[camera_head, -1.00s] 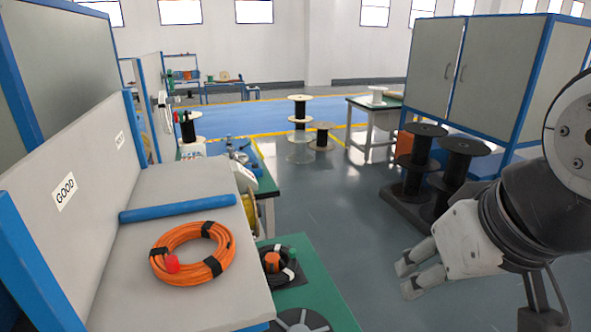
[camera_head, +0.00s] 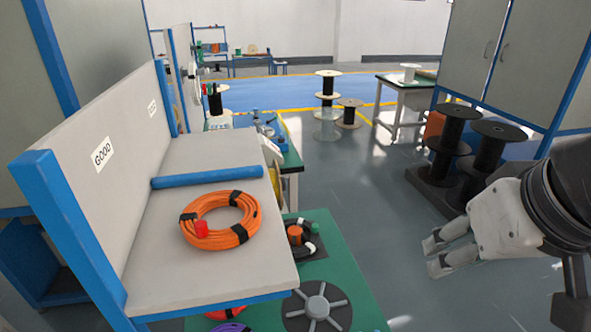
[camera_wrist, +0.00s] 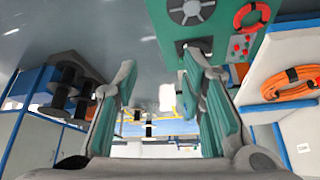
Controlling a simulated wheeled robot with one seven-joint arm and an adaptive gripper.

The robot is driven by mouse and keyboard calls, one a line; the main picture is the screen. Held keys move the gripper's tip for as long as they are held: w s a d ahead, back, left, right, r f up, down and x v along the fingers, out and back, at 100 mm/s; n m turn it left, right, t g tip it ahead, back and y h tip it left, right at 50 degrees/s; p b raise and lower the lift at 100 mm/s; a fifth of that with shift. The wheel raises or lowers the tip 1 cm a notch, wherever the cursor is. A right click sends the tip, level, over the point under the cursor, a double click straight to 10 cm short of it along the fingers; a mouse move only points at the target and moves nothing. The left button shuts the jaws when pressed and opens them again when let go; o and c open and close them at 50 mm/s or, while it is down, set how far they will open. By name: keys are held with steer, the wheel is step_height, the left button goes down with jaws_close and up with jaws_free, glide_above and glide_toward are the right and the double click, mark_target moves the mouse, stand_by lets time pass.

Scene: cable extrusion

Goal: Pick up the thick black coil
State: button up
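My gripper (camera_head: 437,254) is to the right of the green table in the head view, over the floor and well apart from the coil. Its two fingers (camera_wrist: 160,75) are spread and empty in the wrist view. I cannot make out the black coil in the wrist view.
An orange coil (camera_head: 246,212) with a red piece lies on the grey shelf (camera_head: 150,275). Red (camera_head: 226,313) and purple (camera_head: 232,327) coils show below the shelf edge. A round spoked grey plate (camera_head: 317,306) is on the green table (camera_head: 350,270). Black spools (camera_head: 488,155) stand at right.

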steer(key=m+y+b, duration=0.2)
steer(key=m+b, duration=1.3)
steer(key=m, duration=1.8)
glide_above(315, 226)
steer(key=s+d, duration=0.1)
steer(key=s, duration=0.6)
step_height(315, 226, down, 34)
steer(key=shift+t+h, duration=0.3)
steer(key=shift+t, duration=0.1)
steer(key=b+x, duration=0.2)
steer(key=x, duration=0.5)
steer(key=shift+w+d+f, duration=0.15)
steer(key=shift+w+f, duration=0.1)
steer(key=shift+b+x, duration=1.3)
steer(key=shift+x, duration=1.65)
steer(key=shift+d, duration=0.1)
jaws_close()
